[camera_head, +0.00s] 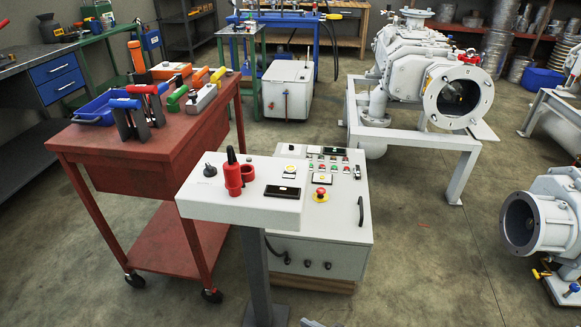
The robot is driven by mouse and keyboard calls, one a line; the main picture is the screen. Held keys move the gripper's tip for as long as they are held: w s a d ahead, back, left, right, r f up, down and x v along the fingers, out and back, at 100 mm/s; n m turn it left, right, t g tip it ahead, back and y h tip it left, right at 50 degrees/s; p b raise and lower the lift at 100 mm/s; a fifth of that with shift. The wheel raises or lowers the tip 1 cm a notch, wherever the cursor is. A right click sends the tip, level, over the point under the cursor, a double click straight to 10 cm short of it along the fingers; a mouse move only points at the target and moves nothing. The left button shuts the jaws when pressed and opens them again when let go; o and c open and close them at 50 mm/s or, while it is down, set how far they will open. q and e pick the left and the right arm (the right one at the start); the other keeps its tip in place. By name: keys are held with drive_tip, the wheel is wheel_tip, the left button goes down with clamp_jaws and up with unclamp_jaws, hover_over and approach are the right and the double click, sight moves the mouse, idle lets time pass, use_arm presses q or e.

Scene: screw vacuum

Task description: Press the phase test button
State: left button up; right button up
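A white panel on a grey post (246,205) stands in front of me. I cannot read the labels, so I cannot tell which is the phase test button. Neither gripper is clearly in view.
A red wheeled cart (150,160) with tools and a blue tray (103,108) stands at left. A large pump (420,75) on a white frame stands at back right, another pump (545,225) at right. Floor between the cabinet and the right pump is clear.

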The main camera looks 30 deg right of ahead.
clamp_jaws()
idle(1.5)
